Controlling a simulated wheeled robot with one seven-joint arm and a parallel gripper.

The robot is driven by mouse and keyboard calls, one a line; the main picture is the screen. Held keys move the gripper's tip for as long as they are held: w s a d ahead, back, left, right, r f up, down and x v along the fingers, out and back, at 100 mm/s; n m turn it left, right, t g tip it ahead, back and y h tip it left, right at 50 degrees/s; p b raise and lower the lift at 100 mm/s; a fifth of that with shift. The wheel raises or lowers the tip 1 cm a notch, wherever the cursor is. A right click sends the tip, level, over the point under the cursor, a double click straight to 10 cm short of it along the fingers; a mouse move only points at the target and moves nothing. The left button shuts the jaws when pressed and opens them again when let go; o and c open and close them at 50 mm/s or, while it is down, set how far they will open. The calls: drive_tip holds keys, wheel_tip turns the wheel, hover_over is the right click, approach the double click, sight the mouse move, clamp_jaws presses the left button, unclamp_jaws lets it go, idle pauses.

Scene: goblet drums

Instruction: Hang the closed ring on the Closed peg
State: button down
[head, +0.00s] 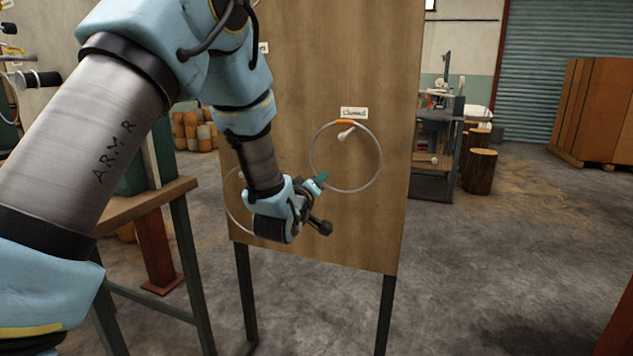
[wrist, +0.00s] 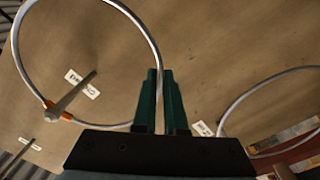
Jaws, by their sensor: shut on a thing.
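The closed ring (head: 380,172) is a thin grey hoop with an orange section at its top, in front of the upright board. My gripper (head: 321,181) is shut on its lower left side. The Closed peg (head: 347,132) is a short pale peg under the "Closed" label (head: 353,113); in the head view it shows inside the hoop, just below the orange section. In the wrist view the ring (wrist: 150,37) runs down to the teal fingers (wrist: 161,100). There the peg (wrist: 72,91) crosses in front of the orange section. Whether they touch is unclear.
A second grey ring (wrist: 226,108) is at the board's left, partly behind my gripper in the head view, near another label (wrist: 203,129). The wooden board (head: 330,230) stands on dark legs. A wooden-topped table (head: 150,198) is at left. The floor at right is open.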

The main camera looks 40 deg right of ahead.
drive_tip(key=shift+w+d+f+b, duration=0.25)
drive_tip(key=shift+w+d+f, duration=0.1)
drive_tip(key=shift+d, duration=0.15)
drive_tip(key=shift+w+d+f+b, duration=0.25)
drive_tip(key=shift+w+d, duration=0.05)
drive_tip(key=shift+d, duration=0.2)
drive_tip(key=c, duration=0.9)
unclamp_jaws()
